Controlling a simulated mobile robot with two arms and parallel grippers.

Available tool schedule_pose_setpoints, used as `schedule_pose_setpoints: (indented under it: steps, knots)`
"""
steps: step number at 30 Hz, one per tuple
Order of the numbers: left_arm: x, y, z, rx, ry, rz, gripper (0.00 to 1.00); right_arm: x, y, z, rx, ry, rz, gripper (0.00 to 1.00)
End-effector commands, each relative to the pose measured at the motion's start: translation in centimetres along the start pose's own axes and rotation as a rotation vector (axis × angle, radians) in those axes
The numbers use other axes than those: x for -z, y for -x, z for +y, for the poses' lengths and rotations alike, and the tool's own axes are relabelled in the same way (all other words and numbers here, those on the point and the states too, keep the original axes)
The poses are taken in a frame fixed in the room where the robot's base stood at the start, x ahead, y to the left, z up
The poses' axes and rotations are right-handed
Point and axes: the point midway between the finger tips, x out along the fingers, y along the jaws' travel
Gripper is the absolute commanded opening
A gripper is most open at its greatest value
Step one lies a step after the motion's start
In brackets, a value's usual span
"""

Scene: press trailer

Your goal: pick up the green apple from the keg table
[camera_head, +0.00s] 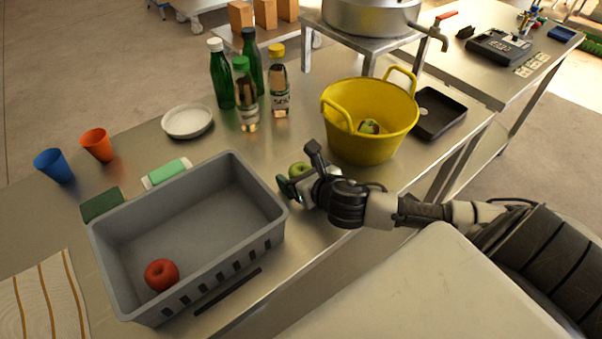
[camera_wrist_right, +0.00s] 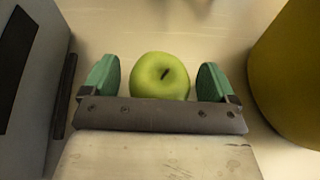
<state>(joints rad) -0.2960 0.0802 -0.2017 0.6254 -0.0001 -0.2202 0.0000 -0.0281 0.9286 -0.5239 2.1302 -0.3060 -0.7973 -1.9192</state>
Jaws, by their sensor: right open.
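A green apple (camera_wrist_right: 160,76) sits on the metal table between the two green fingertips of my right gripper (camera_wrist_right: 157,85). A gap shows on each side of the apple, so the fingers are open around it. In the head view the apple (camera_head: 298,170) is partly hidden behind my right gripper (camera_head: 297,181), which stands between the grey crate and the yellow tub. Another apple, yellow-green (camera_head: 369,126), lies inside the yellow tub (camera_head: 372,146). The left gripper is not in view.
The grey crate (camera_head: 262,181) at left holds a red apple (camera_head: 161,275). Several bottles (camera_head: 246,94) stand behind, with a white plate (camera_head: 188,121) beside them. Orange (camera_head: 97,145) and blue (camera_head: 54,166) cups are at far left. A black tray (camera_head: 438,112) lies right of the tub.

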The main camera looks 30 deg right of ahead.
Motion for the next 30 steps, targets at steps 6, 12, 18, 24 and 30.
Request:
schedule_pose_setpoints:
  steps: [6,12,18,24,30]
  knots:
    - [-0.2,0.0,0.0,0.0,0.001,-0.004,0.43,0.0,0.0,0.0,0.0,0.0,0.0,0.82]
    - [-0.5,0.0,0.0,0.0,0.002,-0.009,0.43,0.0,0.0,0.0,0.0,0.0,0.0,0.51]
    - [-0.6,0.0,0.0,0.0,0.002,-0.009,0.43,0.0,0.0,0.0,0.0,0.0,0.0,0.36]
    - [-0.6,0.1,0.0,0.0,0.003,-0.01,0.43,-0.6,0.2,0.0,0.0,0.001,-0.002,0.36]
    - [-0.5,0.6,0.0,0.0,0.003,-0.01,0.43,-3.9,1.6,-0.1,-0.001,0.004,-0.006,0.36]
